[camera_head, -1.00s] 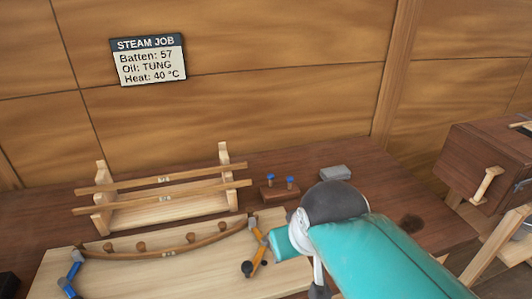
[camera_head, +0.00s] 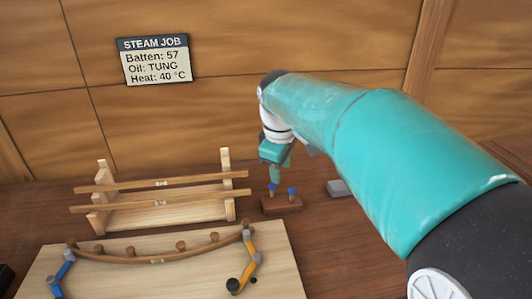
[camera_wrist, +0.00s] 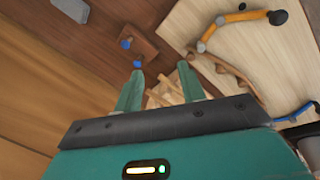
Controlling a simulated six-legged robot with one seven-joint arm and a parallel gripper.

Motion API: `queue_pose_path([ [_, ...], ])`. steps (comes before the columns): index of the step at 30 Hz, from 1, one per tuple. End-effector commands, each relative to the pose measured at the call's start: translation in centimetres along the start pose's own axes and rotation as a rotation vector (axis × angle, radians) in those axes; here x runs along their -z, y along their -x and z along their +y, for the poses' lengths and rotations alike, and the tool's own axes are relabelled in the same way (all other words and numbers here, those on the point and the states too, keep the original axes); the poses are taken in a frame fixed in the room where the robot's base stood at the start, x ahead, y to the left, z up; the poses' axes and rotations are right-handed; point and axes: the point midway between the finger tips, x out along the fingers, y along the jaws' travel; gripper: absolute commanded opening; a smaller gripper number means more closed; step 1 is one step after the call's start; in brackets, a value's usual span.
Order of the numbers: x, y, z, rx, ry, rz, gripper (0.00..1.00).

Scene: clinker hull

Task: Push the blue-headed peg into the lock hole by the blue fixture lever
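Two blue-headed pegs (camera_head: 272,187) (camera_head: 292,191) stand in a small brown block (camera_head: 283,206) on the bench. In the wrist view the pegs (camera_wrist: 126,43) (camera_wrist: 137,64) lie just beyond the left fingertip. My gripper (camera_head: 274,178) points down over the block, close to the left peg; whether it touches is unclear. In the wrist view my gripper (camera_wrist: 160,68) has its fingers apart, with nothing held between them. The blue fixture lever (camera_head: 62,274) is at the left end of the pale board (camera_head: 190,278); it also shows in the wrist view (camera_wrist: 296,114). I cannot make out its lock hole.
A curved batten (camera_head: 150,257) lies against several wooden posts on the board. An orange lever (camera_head: 247,264) is at its right end. A wooden rack (camera_head: 228,190) with two battens stands behind. A grey block (camera_head: 338,188) is right of the peg block.

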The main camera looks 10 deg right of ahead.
Motion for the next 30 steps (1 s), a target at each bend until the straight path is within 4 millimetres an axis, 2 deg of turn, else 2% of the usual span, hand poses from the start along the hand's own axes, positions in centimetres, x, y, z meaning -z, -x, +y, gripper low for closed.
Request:
queue_pose_path([
  [6, 3.1, -2.8, 3.4, 0.056, 0.179, -0.023, 0.4],
  [15, 6.3, -7.6, 7.8, 0.139, 0.416, -0.023, 0.4],
  [24, 7.9, -12.7, 11.3, 0.217, 0.608, 0.002, 0.4],
  [30, 8.2, -14.1, 12.0, 0.235, 0.658, 0.012, 0.4],
])
